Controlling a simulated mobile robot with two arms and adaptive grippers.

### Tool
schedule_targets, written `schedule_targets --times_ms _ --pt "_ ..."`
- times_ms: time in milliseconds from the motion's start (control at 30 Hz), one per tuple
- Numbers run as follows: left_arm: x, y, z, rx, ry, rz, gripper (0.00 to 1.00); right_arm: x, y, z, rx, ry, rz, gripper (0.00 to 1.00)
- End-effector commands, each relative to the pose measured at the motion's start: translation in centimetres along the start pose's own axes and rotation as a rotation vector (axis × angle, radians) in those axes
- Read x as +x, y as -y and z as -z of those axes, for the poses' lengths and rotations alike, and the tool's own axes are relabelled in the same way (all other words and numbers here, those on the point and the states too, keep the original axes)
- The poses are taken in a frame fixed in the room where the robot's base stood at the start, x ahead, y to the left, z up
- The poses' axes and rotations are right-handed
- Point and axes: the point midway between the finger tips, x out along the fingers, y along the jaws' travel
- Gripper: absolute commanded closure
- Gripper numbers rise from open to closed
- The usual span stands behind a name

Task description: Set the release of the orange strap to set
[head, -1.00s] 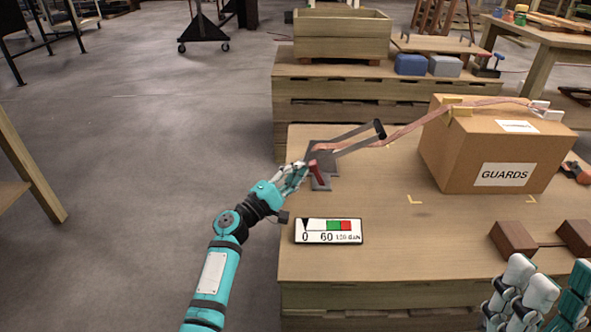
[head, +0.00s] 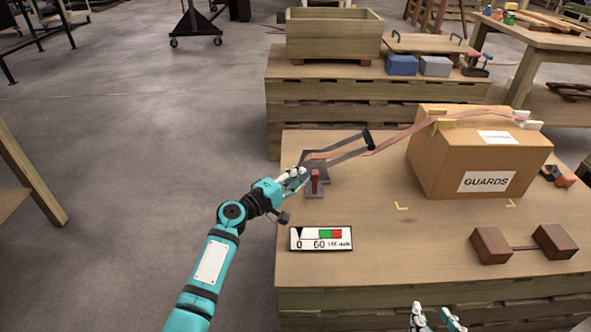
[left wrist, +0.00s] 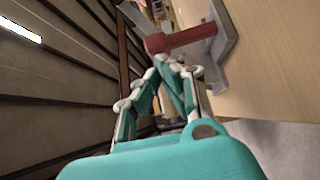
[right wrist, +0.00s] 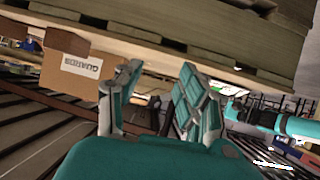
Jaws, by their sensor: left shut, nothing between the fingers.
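The orange strap (head: 397,137) runs from the box down to a grey metal tensioner with a long black-tipped handle (head: 366,140). The red release lever (head: 314,181) stands about upright on the tensioner's near grey plate (head: 314,194). My left gripper (head: 303,173) is shut and empty, just left of the red lever. In the left wrist view, its fingertips (left wrist: 168,62) are close to the red lever (left wrist: 188,39); I cannot tell whether they touch. My right gripper (head: 437,312) is open and empty, low at the table's front edge; it also shows in the right wrist view (right wrist: 158,80).
A cardboard box marked GUARDS (head: 475,155) stands at the table's right under the strap. A gauge card (head: 321,238) lies near the front left edge. Two brown blocks joined by a rod (head: 522,246) lie at the front right. The front middle of the table is clear.

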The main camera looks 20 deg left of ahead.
Motion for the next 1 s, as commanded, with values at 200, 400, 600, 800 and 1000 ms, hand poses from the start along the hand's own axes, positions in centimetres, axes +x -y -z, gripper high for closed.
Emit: schedule_targets --times_ms 200,400,600,800,1000 --pt "0.4 -0.8 -0.4 0.052 0.002 0.052 1.0 -3.9 -1.1 -7.5 0.007 0.437 -0.025 0.6" --pt "0.7 -1.0 -0.7 0.094 0.001 0.094 1.0 -9.1 -1.7 -12.3 0.018 0.769 -0.043 0.6" --pt "1.0 -1.2 -1.0 0.136 0.001 0.135 1.0 -9.9 -1.7 -11.2 0.018 0.777 -0.043 0.6" --pt "1.4 -1.4 -1.3 0.179 0.001 0.179 1.0 -7.3 -1.7 -13.7 0.018 0.8 -0.039 0.6" --pt "1.6 -1.1 -1.6 0.213 0.0 0.213 1.0 -5.1 -1.6 -16.6 0.018 0.81 -0.035 0.6"
